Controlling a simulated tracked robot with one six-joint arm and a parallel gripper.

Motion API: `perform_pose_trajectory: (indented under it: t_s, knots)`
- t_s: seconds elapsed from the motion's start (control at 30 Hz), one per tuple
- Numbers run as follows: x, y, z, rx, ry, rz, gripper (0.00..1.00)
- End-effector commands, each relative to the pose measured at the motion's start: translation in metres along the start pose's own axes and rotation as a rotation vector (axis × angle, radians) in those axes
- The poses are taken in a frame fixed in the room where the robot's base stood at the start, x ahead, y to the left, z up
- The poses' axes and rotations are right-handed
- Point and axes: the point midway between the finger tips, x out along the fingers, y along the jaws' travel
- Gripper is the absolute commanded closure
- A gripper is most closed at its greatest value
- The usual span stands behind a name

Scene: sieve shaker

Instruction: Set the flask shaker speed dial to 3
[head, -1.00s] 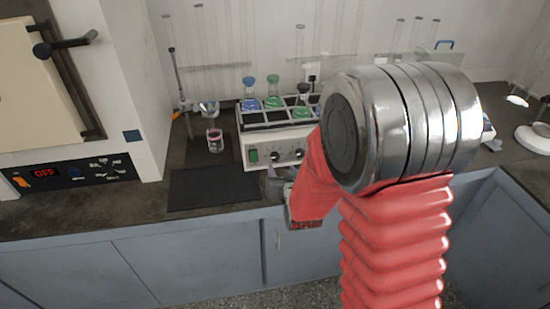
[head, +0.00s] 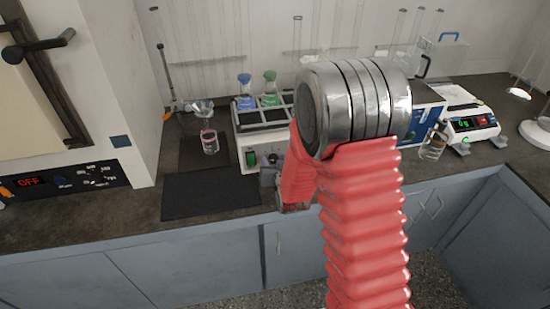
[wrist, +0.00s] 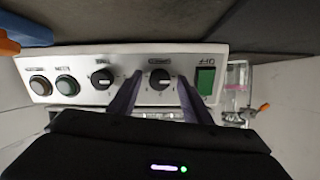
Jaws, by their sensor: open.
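The flask shaker (head: 247,168) stands on the bench with flasks in its top rack. In the wrist view its white front panel (wrist: 130,66) appears upside down, with a green switch (wrist: 205,80), two black knobs and two round buttons. My gripper (head: 268,178) is at the panel, partly hidden by my arm in the head view. In the wrist view my open gripper (wrist: 162,92) has one finger on each side of the knob (wrist: 160,80) nearest the switch. I cannot tell if they touch it. The other knob (wrist: 103,77) is beside the left finger. The dial lettering is too small to read surely.
A dark mat (head: 210,193) lies in front of the shaker. A beaker (head: 210,143) under a funnel stands to its left. A balance (head: 470,124) and a glass bottle (head: 433,145) stand to the right. A blue flask (head: 245,98) and a green flask (head: 270,92) stand in the rack.

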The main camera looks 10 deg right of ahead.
Motion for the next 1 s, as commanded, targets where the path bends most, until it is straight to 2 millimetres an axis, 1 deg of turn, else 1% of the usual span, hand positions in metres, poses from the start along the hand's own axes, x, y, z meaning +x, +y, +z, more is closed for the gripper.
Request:
perform_pose_trajectory:
  t_s: [0.27, 0.83, 0.87, 1.0]
  knots:
    - [0.0008, 0.0031, -0.0002, 0.002, 0.001, 0.005, 0.55]
    - [0.0006, 0.005, -0.0007, 0.003, 0.001, 0.008, 0.94]
    - [0.0006, 0.0051, -0.0007, 0.003, 0.001, 0.008, 0.96]
    - [0.0006, 0.0054, -0.0006, 0.006, 0.001, 0.008, 0.96]
